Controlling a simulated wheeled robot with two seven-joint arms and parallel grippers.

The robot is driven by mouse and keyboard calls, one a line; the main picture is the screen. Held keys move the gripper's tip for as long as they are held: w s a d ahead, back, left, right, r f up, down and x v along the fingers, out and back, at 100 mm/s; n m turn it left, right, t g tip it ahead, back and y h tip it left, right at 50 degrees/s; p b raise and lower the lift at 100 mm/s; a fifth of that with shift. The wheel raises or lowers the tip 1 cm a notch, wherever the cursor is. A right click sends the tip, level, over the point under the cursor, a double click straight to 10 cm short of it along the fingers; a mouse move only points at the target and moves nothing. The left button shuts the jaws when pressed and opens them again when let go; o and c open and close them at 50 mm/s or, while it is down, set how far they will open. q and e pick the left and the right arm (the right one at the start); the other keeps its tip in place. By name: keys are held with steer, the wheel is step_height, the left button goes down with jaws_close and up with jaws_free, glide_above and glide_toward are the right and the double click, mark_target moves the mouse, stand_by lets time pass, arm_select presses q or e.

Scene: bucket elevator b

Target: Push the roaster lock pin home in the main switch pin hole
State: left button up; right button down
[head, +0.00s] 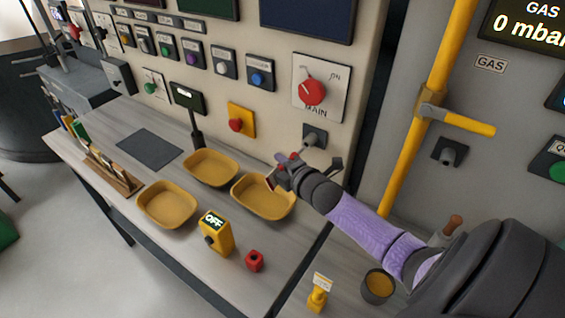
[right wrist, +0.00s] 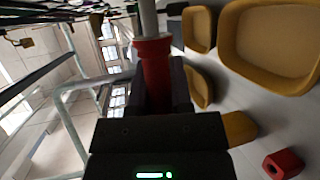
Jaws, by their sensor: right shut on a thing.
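The main switch (head: 312,92) is a red knob on a white plate marked OFF, ON and MAIN. Below it is a dark square fitting (head: 314,136) with a round grey middle, which looks like the pin hole; its opening cannot be made out. My right gripper (head: 283,170) is over the rear right yellow tray, lower left of that fitting and apart from it. It is shut on the lock pin, whose red collar (right wrist: 153,58) and grey shaft (right wrist: 148,18) show in the right wrist view. My left gripper is not in view.
Yellow trays (head: 167,221) stand on the bench, with a yellow OFF box (head: 215,234) and a red block (head: 254,261) in front. A yellow gas pipe with a handle (head: 465,122) rises on the right. A dark cup (head: 377,286) stands near my right arm.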

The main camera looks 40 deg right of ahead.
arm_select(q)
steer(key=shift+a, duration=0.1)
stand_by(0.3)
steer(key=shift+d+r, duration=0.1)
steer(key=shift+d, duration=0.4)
arm_select(e)
steer(key=shift+w+d, duration=0.15)
steer(key=shift+d, duration=0.1)
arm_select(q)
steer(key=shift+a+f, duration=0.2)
arm_select(e)
steer(key=shift+d, duration=0.2)
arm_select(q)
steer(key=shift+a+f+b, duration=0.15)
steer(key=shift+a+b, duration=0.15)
arm_select(e)
steer(key=shift+w+d, duration=0.15)
steer(key=shift+d, duration=0.15)
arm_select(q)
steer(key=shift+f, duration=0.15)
arm_select(e)
steer(key=shift+d, duration=0.35)
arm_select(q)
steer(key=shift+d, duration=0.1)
arm_select(e)
steer(key=shift+w+d, duration=0.1)
